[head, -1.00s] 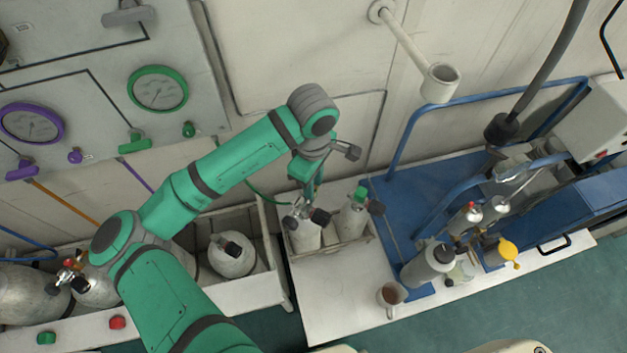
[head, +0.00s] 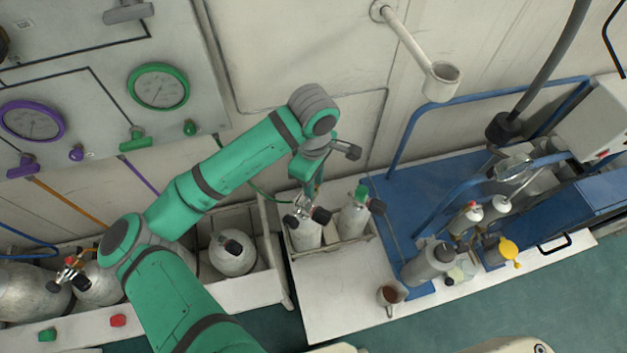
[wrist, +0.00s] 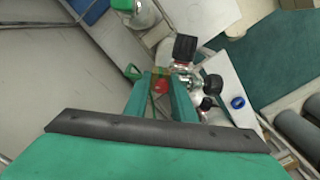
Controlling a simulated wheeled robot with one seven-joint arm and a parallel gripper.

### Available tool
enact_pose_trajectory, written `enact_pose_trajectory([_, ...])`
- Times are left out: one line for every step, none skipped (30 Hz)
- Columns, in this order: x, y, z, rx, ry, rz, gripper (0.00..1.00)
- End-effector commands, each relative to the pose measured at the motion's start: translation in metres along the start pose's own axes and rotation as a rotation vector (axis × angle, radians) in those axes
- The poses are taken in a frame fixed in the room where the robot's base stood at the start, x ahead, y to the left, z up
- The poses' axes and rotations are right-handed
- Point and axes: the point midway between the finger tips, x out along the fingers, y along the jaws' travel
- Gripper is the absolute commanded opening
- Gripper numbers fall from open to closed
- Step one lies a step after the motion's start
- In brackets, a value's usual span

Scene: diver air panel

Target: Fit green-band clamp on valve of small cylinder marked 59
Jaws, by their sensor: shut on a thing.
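My gripper (head: 305,200) hangs over the left small grey cylinder (head: 306,235) in a pale crate on the white bench. In the wrist view my gripper (wrist: 160,88) is shut on the clamp (wrist: 160,73), a small piece with green and a red part between the fingers. A green hose runs left from it in the head view. The metal valve (wrist: 183,68) with black knobs is just right of the clamp; whether they touch I cannot tell. The right small cylinder (head: 351,221) has a green top and black knob. No number is readable.
A larger grey cylinder (head: 232,254) stands in the white trough to the left. A mug (head: 391,295) stands at the bench front. The blue frame (head: 400,210) with more cylinders is to the right. The gauge panel (head: 90,80) is at the upper left.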

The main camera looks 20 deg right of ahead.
Motion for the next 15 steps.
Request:
enact_pose_trajectory([0.0003,0.0000,-0.0001,0.000,0.000,0.000,0.00])
enact_pose_trajectory([0.0006,0.0000,-0.0001,0.000,0.000,0.000,0.00])
enact_pose_trajectory([0.0011,0.0000,-0.0001,0.000,0.000,0.000,0.00])
enact_pose_trajectory([0.0015,0.0002,0.0002,0.001,0.000,0.000,0.00])
enact_pose_trajectory([0.0018,0.0003,0.0004,0.001,0.000,0.000,0.00])
enact_pose_trajectory([0.0023,0.0004,0.0005,0.002,0.000,0.000,0.00])
enact_pose_trajectory([0.0027,0.0005,0.0006,0.002,0.000,0.000,0.00])
enact_pose_trajectory([0.0031,0.0005,0.0006,0.002,0.000,0.000,0.00])
enact_pose_trajectory([0.0036,0.0005,0.0006,0.002,0.000,0.000,0.00])
enact_pose_trajectory([0.0040,0.0005,0.0005,0.002,0.000,0.000,0.00])
enact_pose_trajectory([0.0044,0.0005,0.0005,0.002,0.000,0.001,0.00])
enact_pose_trajectory([0.0049,0.0005,0.0004,0.001,0.000,0.001,0.00])
enact_pose_trajectory([0.0053,0.0005,0.0004,0.001,0.000,0.001,0.00])
enact_pose_trajectory([0.0057,0.0004,0.0004,0.001,0.000,0.001,0.00])
enact_pose_trajectory([0.0062,0.0004,0.0003,0.001,0.000,0.001,0.00])
